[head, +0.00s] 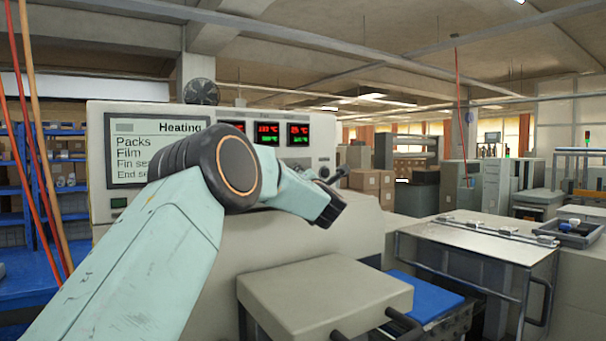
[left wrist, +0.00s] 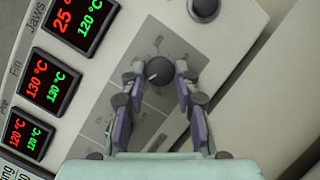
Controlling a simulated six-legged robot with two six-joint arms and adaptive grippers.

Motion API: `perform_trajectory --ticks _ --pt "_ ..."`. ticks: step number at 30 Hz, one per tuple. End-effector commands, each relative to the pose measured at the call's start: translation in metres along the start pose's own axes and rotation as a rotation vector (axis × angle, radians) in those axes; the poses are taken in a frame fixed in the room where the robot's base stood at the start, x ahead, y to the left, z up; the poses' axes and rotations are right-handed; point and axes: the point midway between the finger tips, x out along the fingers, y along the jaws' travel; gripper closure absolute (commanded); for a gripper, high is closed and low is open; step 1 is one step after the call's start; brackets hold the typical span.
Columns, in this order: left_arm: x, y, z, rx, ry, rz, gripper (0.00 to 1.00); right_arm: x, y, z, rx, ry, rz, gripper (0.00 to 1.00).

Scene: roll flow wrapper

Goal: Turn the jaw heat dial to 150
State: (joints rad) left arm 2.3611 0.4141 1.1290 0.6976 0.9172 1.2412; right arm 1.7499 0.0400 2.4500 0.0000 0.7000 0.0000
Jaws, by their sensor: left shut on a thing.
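The jaw heat dial (left wrist: 160,70) is a round black knob on a grey plate with scale marks, in the left wrist view. A small white mark shows toward its lower left side; the scale numbers are too small to read. My left gripper (left wrist: 158,76) has a finger on either side of the dial and is shut on it. In the head view my left gripper (head: 330,178) is at the right of the machine's front panel, and my arm hides the dial. The Jaws readout (left wrist: 80,22) shows 25 in red and 120 in green. My right gripper is not in view.
The Fin readout (left wrist: 48,82) shows 130 over 130, and another readout (left wrist: 27,134) shows 120 over 120. A second black knob (left wrist: 204,9) sits beyond the grey plate. A screen (head: 130,155) headed Heating is at the left. A grey block (head: 325,295) juts out below.

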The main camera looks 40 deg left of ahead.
Motion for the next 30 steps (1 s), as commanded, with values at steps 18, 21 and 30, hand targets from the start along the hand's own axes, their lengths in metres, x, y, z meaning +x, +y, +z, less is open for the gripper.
perform_trajectory --ticks 18,21,30 --pt "0.002 0.010 0.005 0.482 0.034 -0.200 1.00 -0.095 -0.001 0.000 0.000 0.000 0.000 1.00" --pt "0.002 0.011 0.006 0.555 0.038 -0.228 1.00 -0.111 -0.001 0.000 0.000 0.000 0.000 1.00" --pt "0.003 0.011 0.007 0.776 0.052 -0.318 1.00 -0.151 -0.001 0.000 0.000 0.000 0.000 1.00"
